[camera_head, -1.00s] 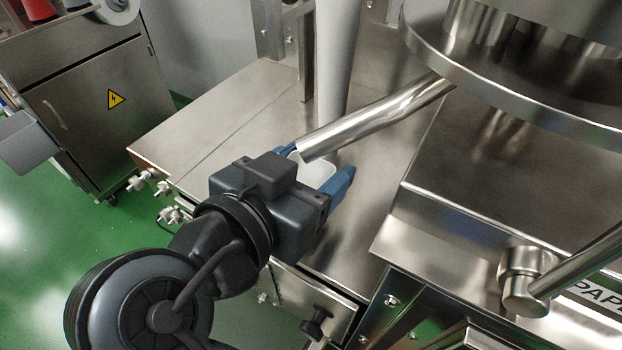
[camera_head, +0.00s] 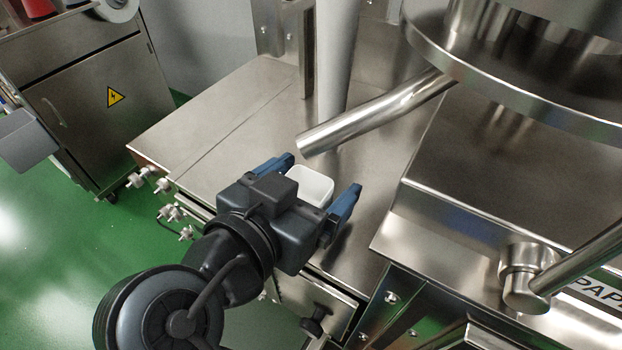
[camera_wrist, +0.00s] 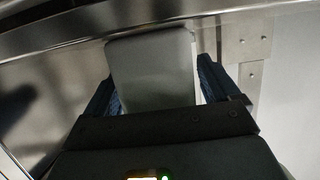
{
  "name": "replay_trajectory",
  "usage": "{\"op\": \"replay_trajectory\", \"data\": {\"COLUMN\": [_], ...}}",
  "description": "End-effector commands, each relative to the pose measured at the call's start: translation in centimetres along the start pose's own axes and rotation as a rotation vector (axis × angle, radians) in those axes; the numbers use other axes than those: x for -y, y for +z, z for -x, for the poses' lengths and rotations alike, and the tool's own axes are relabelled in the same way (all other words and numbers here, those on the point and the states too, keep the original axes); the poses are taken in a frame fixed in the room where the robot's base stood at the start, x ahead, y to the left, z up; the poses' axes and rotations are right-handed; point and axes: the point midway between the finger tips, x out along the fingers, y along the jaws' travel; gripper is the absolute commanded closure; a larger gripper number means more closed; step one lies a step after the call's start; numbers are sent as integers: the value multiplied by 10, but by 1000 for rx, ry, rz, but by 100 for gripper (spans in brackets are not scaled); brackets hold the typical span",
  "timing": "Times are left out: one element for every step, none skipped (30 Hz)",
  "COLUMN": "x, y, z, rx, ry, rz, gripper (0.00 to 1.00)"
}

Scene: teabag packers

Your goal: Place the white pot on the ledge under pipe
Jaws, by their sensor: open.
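The white pot (camera_head: 312,184) stands on the steel ledge (camera_head: 225,125), a little in front of and below the open lower end of the slanted steel pipe (camera_head: 375,118). My gripper (camera_head: 318,180) is open, with one blue finger on each side of the pot. In the wrist view the pot (camera_wrist: 155,68) shows between the fingers of my gripper (camera_wrist: 158,80). The body of my gripper hides the near lower part of the pot, and I cannot tell whether a finger touches it.
A round steel plate (camera_head: 520,105) overhangs at the upper right. A raised steel housing (camera_head: 520,185) bounds the ledge on the right, and a vertical post (camera_head: 336,60) stands behind. The left part of the ledge is clear. A steel cabinet (camera_head: 95,110) stands at the far left.

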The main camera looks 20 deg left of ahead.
Motion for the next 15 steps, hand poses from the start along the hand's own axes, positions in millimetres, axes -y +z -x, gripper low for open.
{"op": "replay_trajectory", "data": {"x": [0, 0, 0, 0, 0, 0, 0, 1, 1, 1, 1, 1, 1, 1, 1], "y": [0, 0, -2, -3, -5, -4, -3, -3, -3, -2, -3, -2, -2, -2, -3], "z": [0, 0, 0, 1, 2, 4, 8, 12, 18, 24, 30, 38, 45, 51, 60], "rx": [0, 0, 0, 0, 0, 0, -1, -1, -1, 0, -1, -1, -1, -1, -1], "ry": [0, 0, 0, 0, 0, -1, -2, -3, -3, -3, -4, -4, -5, -4, -4], "rz": [0, 0, 0, 0, -1, 0, 0, 0, 0, 0, -1, -1, -1, -1, -2], "gripper": [11, 11, 11, 11, 11, 11, 11, 11, 11, 11, 11, 11, 11, 11, 11]}}
